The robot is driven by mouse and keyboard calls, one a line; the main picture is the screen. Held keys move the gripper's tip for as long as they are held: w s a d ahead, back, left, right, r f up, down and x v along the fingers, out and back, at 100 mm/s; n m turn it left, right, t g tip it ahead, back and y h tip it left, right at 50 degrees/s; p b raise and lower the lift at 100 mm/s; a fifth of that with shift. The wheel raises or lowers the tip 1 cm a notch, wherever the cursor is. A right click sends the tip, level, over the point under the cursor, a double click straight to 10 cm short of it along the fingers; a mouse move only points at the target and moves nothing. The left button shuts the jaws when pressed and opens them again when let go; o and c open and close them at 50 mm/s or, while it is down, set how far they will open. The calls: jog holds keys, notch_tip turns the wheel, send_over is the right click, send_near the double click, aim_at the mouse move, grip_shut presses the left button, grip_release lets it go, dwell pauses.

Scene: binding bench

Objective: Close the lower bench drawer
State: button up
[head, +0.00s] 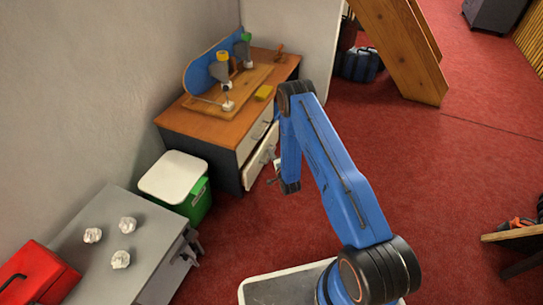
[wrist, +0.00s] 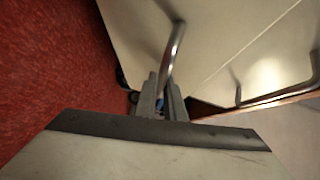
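The bench (head: 190,122) stands against the wall with a wooden top and cream drawer fronts. The lower drawer (head: 260,158) sticks out from the bench in the head view; the upper drawer (head: 250,143) looks flush. In the wrist view the lower drawer's front (wrist: 140,30) fills the upper middle, with its metal bar handle (wrist: 175,45). My gripper (wrist: 161,85) is at this handle, its two fingers close together with the bar's near end between them. In the head view my gripper (head: 273,181) is low in front of the drawer, partly hidden by my arm.
A green bin with a white lid (head: 172,178) stands left of the bench. A grey cabinet (head: 160,240) with white crumpled pieces and a red box (head: 35,275) are nearer.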

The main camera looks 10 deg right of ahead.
aim_at(265, 153)
jog(key=shift+a, duration=0.1)
grip_shut()
jog(key=shift+w+a, duration=1.2)
jog(key=shift+a, duration=0.3)
jog(key=o, duration=0.7)
grip_release()
jog(key=shift+a, duration=0.15)
jog(key=shift+c, duration=0.2)
jog(key=s+d+r, duration=0.2)
jog(key=s, duration=1.5)
jog(key=shift+d, duration=0.35)
jog(key=shift+r, duration=0.1)
